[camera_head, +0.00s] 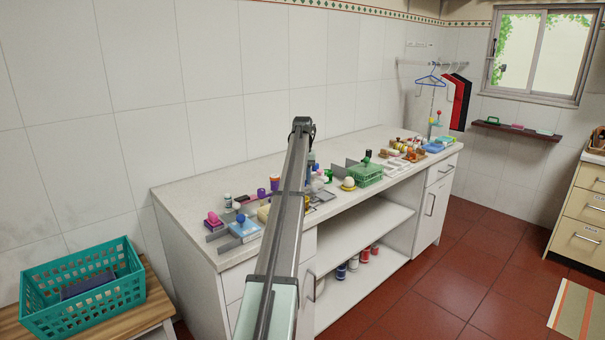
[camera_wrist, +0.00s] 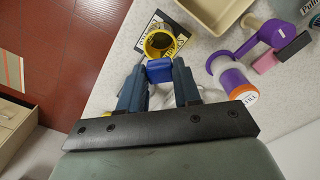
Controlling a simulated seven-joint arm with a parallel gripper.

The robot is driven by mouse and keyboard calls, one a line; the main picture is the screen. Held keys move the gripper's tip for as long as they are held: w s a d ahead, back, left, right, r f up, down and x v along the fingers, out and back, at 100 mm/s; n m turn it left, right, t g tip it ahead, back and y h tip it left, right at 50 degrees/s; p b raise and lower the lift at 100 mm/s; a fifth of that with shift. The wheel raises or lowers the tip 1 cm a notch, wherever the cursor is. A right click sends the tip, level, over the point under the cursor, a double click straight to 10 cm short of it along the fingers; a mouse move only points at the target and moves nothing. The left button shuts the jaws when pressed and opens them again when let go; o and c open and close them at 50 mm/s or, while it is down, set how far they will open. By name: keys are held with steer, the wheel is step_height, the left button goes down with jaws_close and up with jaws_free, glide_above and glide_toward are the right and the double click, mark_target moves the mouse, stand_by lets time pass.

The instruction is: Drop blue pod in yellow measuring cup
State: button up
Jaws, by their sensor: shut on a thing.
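In the wrist view, my gripper (camera_wrist: 159,76) is shut on the blue pod (camera_wrist: 159,69), a small blue block held between the two dark fingertips. The yellow measuring cup (camera_wrist: 147,42) is just beyond the pod, its round opening showing. The cup stands on a dark card with yellow lettering. The pod overlaps the cup's near edge in the picture; I cannot tell how high it is above it. In the head view my arm hides the gripper, and I cannot pick out the pod or the cup there.
Around the cup in the wrist view are a beige tray (camera_wrist: 213,12), a purple scoop (camera_wrist: 262,38), a purple and orange jar (camera_wrist: 240,86) and a pink block (camera_wrist: 265,62).

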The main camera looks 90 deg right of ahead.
steer(key=shift+f, duration=2.55)
steer(key=o, duration=1.1)
steer(key=shift+r, duration=3.55)
